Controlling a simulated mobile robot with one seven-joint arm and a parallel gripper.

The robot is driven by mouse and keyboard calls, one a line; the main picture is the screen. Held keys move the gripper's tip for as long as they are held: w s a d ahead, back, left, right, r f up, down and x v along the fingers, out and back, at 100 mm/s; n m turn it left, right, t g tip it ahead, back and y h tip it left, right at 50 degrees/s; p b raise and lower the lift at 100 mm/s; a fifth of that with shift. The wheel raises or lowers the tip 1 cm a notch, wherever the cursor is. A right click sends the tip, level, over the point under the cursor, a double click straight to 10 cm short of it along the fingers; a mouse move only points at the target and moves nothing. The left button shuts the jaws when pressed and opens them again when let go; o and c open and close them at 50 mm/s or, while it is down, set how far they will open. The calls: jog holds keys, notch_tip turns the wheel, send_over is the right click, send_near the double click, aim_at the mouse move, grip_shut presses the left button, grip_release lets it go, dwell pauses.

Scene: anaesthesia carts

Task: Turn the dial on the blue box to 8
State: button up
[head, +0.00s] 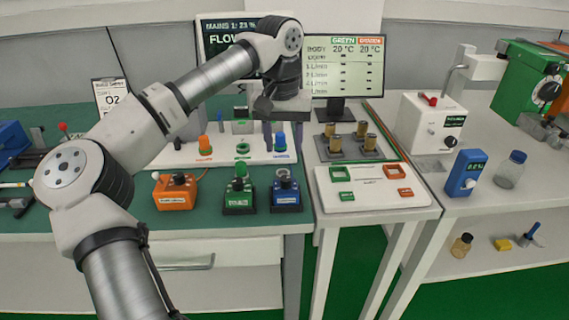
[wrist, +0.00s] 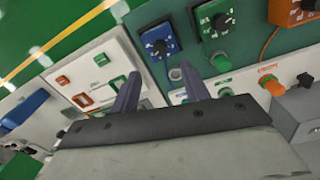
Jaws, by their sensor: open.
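The blue box (head: 287,197) stands at the front edge of the green-topped bench, right of a green box (head: 238,200) and an orange box (head: 175,193). A dark dial (head: 284,181) sits on its top; I cannot read its setting. In the wrist view the blue box (wrist: 155,38) is at the upper middle, with its dial (wrist: 159,47) and white marks around it. My gripper (wrist: 160,82) is open and empty, its two fingers apart from the box. In the head view my gripper is above the bench behind the box, its fingers not clear.
A white panel (head: 222,155) with coloured knobs lies behind the boxes. A white board (head: 370,200) with green and red frames is to the right, below several brass cylinders. Two screens (head: 344,65) stand behind. A blue device (head: 466,172) is on the right bench.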

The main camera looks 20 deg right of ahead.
jog(key=shift+a+r, duration=0.1)
jog(key=shift+r, duration=2.2)
